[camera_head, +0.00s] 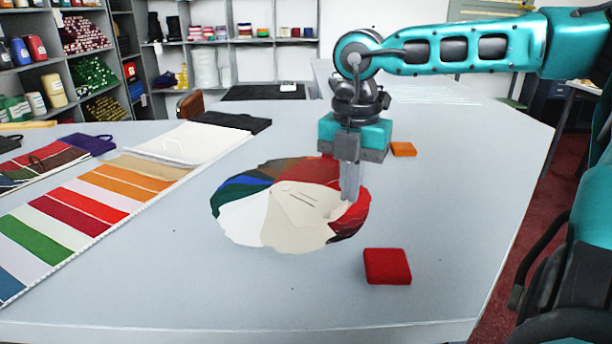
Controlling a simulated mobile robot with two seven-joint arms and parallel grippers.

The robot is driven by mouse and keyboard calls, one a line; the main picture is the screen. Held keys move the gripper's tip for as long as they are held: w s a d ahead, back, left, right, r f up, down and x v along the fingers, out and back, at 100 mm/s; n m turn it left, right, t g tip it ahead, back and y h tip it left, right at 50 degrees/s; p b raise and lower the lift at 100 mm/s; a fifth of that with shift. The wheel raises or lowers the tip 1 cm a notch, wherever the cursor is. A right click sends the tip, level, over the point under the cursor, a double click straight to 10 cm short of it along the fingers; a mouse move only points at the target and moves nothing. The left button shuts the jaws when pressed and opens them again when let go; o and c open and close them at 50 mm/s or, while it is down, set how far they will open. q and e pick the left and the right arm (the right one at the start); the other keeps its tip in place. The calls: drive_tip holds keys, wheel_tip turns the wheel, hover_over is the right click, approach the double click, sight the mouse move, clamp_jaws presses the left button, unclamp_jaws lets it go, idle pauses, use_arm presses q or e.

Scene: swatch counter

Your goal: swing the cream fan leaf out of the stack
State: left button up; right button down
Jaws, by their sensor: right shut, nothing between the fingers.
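The cream fan leaf (295,228) lies in a round fan stack on the grey table, fanned toward the front. White, blue, green and brown leaves show at its left, and dark red leaves (355,216) at its right. My right gripper (348,199) points straight down over the right part of the stack, at the cream and red leaves. Its fingers are together with nothing between them. I cannot tell whether the fingertips touch a leaf. My left gripper is not in view.
A red block (387,266) lies in front right of the stack, and an orange block (403,149) behind my gripper. A long swatch card (85,205) lies at left. A dark mat (265,92) lies at the back. The table's right side is clear.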

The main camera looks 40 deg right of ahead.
sight(336, 207)
drive_tip(key=shift+s+a+f+m+b, duration=0.15)
drive_tip(key=shift+a+f+m+b, duration=0.05)
drive_tip(key=shift+a+m+b, duration=0.4)
drive_tip(key=shift+s+a+r+m+b, duration=0.1)
drive_tip(key=shift+s+a+m+b, duration=0.05)
drive_tip(key=shift+a+m+b, duration=0.25)
drive_tip(key=shift+r, duration=0.1)
drive_tip(key=shift+s+a+f+m+b, duration=0.1)
drive_tip(key=shift+a+f+m+b, duration=0.1)
drive_tip(key=shift+a+m+b, duration=0.4)
drive_tip(key=shift+a+r+m+b, duration=0.1)
drive_tip(key=shift+a+m+b, duration=0.3)
drive_tip(key=shift+b, duration=0.1)
drive_tip(key=shift+a+r, duration=0.1)
